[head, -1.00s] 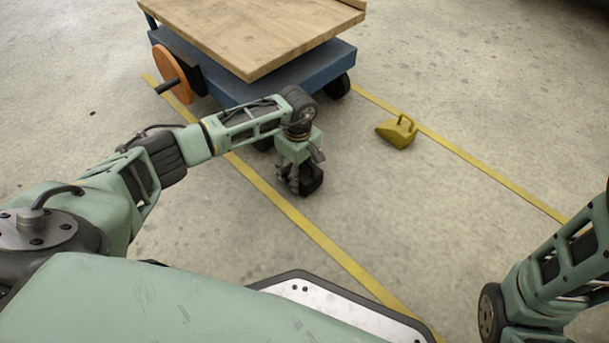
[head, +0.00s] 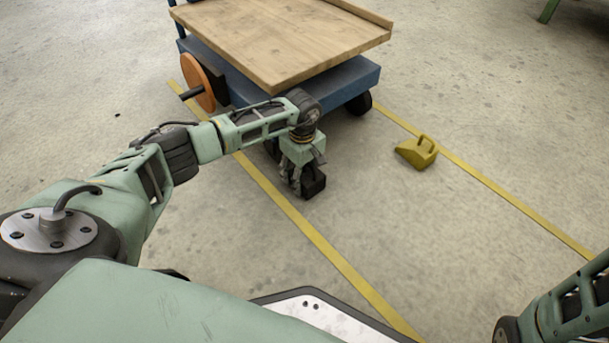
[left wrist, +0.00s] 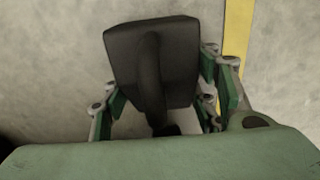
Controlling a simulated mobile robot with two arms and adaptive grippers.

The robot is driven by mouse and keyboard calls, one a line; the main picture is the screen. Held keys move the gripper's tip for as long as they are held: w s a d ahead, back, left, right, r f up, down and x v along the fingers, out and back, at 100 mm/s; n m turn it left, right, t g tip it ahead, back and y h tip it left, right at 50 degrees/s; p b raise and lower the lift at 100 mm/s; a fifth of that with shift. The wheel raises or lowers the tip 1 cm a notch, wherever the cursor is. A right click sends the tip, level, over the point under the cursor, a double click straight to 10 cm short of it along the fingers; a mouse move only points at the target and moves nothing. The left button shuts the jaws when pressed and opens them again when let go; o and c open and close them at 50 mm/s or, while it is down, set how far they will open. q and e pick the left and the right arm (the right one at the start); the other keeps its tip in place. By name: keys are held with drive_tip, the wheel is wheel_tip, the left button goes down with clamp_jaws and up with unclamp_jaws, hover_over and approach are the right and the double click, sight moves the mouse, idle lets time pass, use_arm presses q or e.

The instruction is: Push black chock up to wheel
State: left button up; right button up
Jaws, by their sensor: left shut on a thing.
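The black chock (head: 313,183) is low at the floor, held in my left gripper (head: 294,182). In the left wrist view the black chock (left wrist: 152,62) with its handle sits between the fingers of the left gripper (left wrist: 160,112), which is shut on it. The cart's black wheel (head: 359,103) stands at its right corner. Another wheel at the near corner is mostly hidden behind my left arm. My right arm (head: 570,310) shows at the lower right; its gripper is out of the picture.
The blue cart (head: 340,82) carries a wooden top (head: 280,40) and has an orange disc (head: 197,84) on its left side. A yellow chock (head: 417,151) lies by the right yellow floor line (head: 490,190). The floor between the lines is mostly clear.

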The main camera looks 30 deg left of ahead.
use_arm(q)
drive_tip(key=o, duration=1.5)
drive_tip(key=shift+o, duration=0.2)
drive_tip(key=shift+r, duration=0.1)
wheel_tip(320, 180, up, 7)
drive_tip(key=shift+r, duration=0.15)
